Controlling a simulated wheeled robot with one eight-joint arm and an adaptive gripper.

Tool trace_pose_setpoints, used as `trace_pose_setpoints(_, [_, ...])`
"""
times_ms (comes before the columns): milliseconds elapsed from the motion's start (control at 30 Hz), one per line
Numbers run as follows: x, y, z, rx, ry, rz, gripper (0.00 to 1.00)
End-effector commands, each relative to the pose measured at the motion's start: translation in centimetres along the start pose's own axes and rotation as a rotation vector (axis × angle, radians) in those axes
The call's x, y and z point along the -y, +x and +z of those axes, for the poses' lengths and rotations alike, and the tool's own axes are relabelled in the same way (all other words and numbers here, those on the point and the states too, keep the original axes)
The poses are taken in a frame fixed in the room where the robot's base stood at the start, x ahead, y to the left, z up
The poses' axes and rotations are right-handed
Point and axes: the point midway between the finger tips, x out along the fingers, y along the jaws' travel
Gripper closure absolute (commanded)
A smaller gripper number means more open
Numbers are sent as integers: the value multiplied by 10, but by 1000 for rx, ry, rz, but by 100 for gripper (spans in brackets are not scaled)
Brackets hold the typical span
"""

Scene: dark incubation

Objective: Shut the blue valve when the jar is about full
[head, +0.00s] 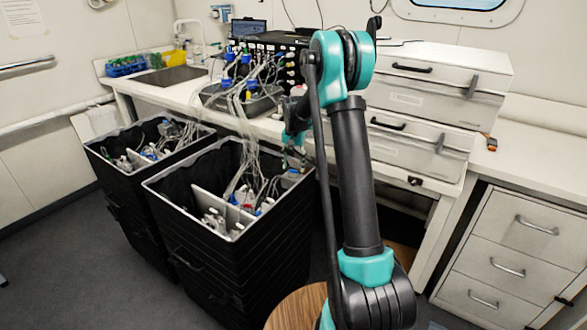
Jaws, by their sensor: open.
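My arm rises across the middle and bends at a teal elbow, and its far end reaches down over the right part of the nearer black bin (190,222). My gripper (293,158) is small and partly hidden there, its fingers pointing down and apart. A small blue part (292,173) shows just below it, maybe the blue valve; I cannot tell whether they touch. Other blue fittings (228,82) sit on the bench among clear tubes. Jars stand inside the bin, too small to make out their fill level or which one is being filled.
A second black bin (112,172) with tubes stands to the left. Clear tubes (245,150) hang from the bench manifold (268,43) into the nearer bin. White drawer units (420,125) are behind my arm, and a drawer cabinet (510,250) is at right.

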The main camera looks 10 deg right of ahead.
Motion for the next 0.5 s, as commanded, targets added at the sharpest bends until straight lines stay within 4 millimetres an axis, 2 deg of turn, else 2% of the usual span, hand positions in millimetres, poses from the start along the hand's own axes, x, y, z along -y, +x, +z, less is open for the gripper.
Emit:
trace_pose_setpoints(200, [0,16,0,0,0,0,45])
trace_pose_setpoints(500, [0,17,0,0,0,0,46])
